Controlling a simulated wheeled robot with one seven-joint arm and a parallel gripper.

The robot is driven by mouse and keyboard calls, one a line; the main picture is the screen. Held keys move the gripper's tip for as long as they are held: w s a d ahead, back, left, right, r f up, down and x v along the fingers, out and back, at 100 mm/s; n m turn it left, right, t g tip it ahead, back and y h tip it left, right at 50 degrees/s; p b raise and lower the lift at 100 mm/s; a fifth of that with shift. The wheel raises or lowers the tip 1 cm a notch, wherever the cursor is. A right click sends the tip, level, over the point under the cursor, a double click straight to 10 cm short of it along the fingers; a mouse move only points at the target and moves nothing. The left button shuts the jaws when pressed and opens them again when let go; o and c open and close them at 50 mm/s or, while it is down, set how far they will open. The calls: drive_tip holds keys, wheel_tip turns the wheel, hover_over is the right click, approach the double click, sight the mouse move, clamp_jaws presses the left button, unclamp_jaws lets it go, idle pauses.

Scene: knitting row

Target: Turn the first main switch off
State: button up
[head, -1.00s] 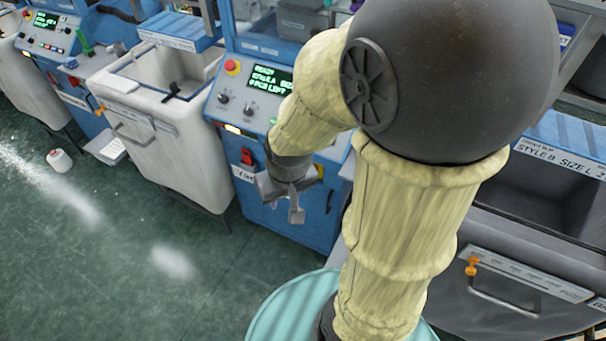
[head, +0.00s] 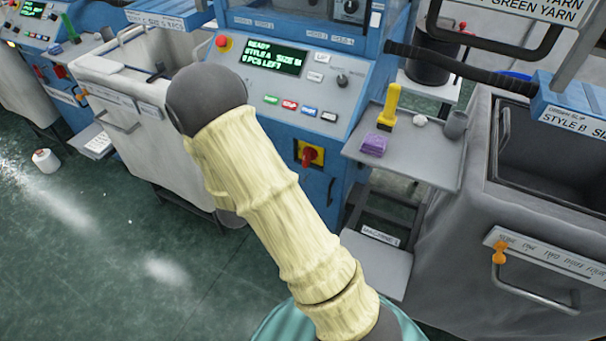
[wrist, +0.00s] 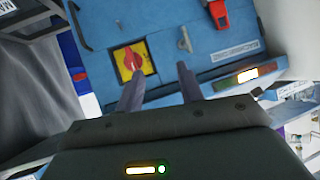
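The main switch (head: 311,155) is a red rotary knob on a yellow plate, low on the blue front of the middle machine (head: 285,140). Its handle looks roughly upright in the head view. In the wrist view the red knob (wrist: 132,60) and its yellow plate show just beyond my left fingertip, apart from it as far as I can tell. My gripper (wrist: 160,68) is open and empty, its two fingers apart and pointing at the blue panel. In the head view my arm hides the gripper.
A grey side shelf (head: 420,150) with a yellow-handled brush (head: 389,105) and purple block (head: 374,144) juts out right of the switch. A red switch (wrist: 218,14) and grey latch (wrist: 184,40) share the panel. Floor at left is mostly clear.

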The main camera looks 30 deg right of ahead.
sight(304, 161)
drive_tip(key=s+d+f+m+t+h+b, duration=0.1)
drive_tip(key=s+d+f+h+b, duration=0.1)
drive_tip(key=f+h, duration=0.5)
drive_tip(key=s+b, duration=0.1)
drive_tip(key=b, duration=0.1)
drive_tip(key=shift+d+b, duration=0.2)
drive_tip(key=shift+b, duration=0.2)
drive_tip(key=shift+d, duration=0.1)
drive_tip(key=x, duration=1.7)
drive_tip(key=shift+w+r, duration=0.1)
drive_tip(key=shift+r, duration=0.25)
clamp_jaws()
